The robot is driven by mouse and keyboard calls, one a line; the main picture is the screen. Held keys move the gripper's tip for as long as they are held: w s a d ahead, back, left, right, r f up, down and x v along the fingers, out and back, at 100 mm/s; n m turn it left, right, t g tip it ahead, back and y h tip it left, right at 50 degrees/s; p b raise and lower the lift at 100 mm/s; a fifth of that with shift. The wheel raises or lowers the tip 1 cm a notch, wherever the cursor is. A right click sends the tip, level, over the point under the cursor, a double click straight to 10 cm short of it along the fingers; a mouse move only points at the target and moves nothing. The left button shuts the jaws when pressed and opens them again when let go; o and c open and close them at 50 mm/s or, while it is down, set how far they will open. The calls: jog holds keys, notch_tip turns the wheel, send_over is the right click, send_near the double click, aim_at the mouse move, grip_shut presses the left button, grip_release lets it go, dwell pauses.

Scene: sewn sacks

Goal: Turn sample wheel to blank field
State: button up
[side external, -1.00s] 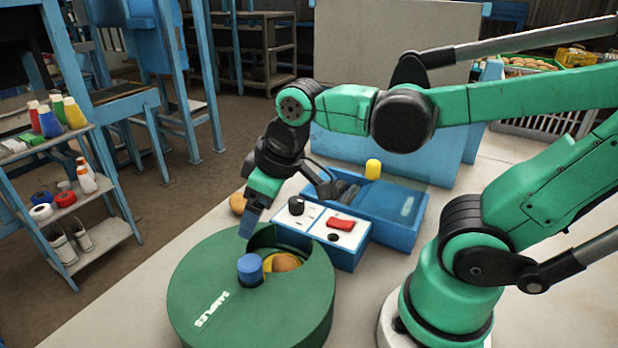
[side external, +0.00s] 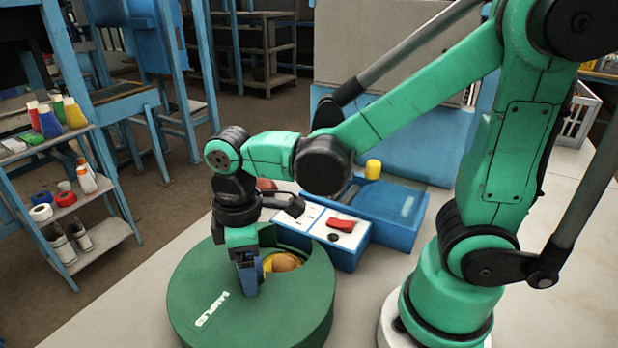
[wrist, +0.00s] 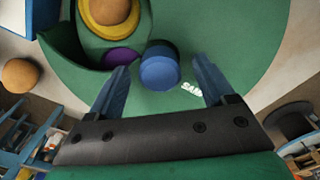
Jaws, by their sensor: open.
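The green sample wheel (side external: 215,275), lettered "SAMPLES", lies on the bench. The round brown item also shows in the side view (side external: 285,262). A blue knob (wrist: 160,68) stands on the wheel's top. My gripper (wrist: 162,78) is open, with a finger on each side of the knob and gaps visible. In the side view my gripper (side external: 247,286) is low over the wheel and hides the knob.
Behind the wheel stands a blue box (side external: 347,255) with a white top and red switch (side external: 341,224). Another round brown item (wrist: 20,75) lies beside the wheel.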

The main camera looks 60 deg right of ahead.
jog(key=shift+f, duration=0.15)
grip_shut()
